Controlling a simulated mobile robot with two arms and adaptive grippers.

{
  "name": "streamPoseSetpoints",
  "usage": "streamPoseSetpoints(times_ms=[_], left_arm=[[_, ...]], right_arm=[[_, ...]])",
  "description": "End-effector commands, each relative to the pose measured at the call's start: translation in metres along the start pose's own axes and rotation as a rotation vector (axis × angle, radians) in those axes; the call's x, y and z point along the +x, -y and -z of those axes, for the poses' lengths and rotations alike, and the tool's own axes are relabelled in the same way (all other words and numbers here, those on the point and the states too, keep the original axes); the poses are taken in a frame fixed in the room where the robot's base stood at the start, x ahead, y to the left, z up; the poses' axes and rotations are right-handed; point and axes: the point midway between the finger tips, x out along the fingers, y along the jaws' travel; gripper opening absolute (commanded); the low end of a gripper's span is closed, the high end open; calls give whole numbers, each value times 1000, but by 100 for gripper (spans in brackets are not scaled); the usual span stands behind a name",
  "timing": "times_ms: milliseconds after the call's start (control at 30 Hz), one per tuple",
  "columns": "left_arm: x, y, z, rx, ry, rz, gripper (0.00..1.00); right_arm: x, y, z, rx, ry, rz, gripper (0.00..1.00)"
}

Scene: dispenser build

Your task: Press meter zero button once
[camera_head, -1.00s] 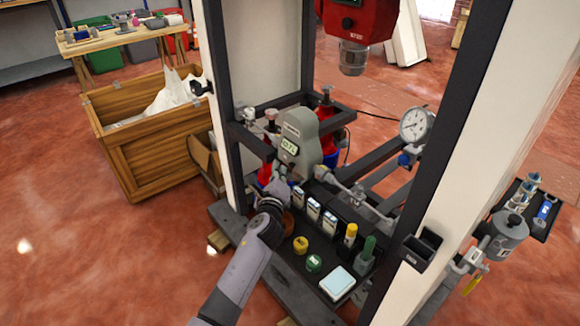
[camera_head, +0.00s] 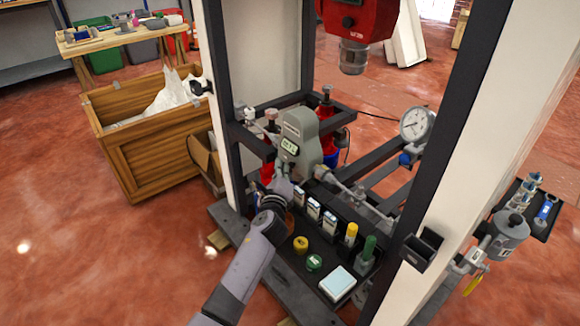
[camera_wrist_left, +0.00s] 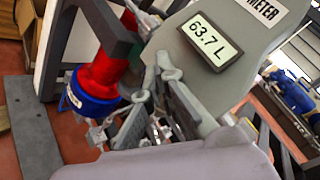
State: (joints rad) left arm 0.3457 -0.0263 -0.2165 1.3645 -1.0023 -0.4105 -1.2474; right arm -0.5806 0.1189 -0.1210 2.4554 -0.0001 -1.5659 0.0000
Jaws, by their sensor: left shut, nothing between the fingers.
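The grey meter (camera_head: 303,134) stands inside the dark frame. It also fills the upper right of the left wrist view (camera_wrist_left: 265,45), where its display (camera_wrist_left: 208,40) reads 63.7 L. I cannot make out the zero button; the fingers may cover it. My left gripper (camera_head: 286,175) is shut and empty, with its tips just below the display at the meter's lower front. In the left wrist view the fingertips (camera_wrist_left: 163,72) overlap the meter's lower left edge. I cannot tell whether they touch it. My right gripper is not in view.
A black shelf in front holds several small boxes (camera_head: 314,209), a yellow cap (camera_head: 301,244), a green cap (camera_head: 314,263) and a white-blue pad (camera_head: 337,283). Red cylinders (camera_wrist_left: 103,70) stand behind and left of the meter. A pressure gauge (camera_head: 416,124) is at right.

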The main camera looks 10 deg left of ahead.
Motion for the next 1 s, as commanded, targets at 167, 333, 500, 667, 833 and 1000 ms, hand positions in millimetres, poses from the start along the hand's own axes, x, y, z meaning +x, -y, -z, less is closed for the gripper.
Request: streamPoseSetpoints(times_ms=[167, 333, 500, 667, 833, 1000], left_arm=[[2, 1, 1, 0, 0, 0, 0], [3, 2, 2, 0, 0, 1, 0], [4, 4, 4, 0, 0, 1, 0], [5, 4, 4, 0, -1, 1, 0], [5, 4, 4, 0, -1, 1, 0], [4, 4, 4, 0, -1, 1, 0]], right_arm=[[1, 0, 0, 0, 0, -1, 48], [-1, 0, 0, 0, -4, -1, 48], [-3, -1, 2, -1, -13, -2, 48], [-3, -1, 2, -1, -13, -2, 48], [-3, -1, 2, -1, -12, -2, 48], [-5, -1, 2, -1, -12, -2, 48]])
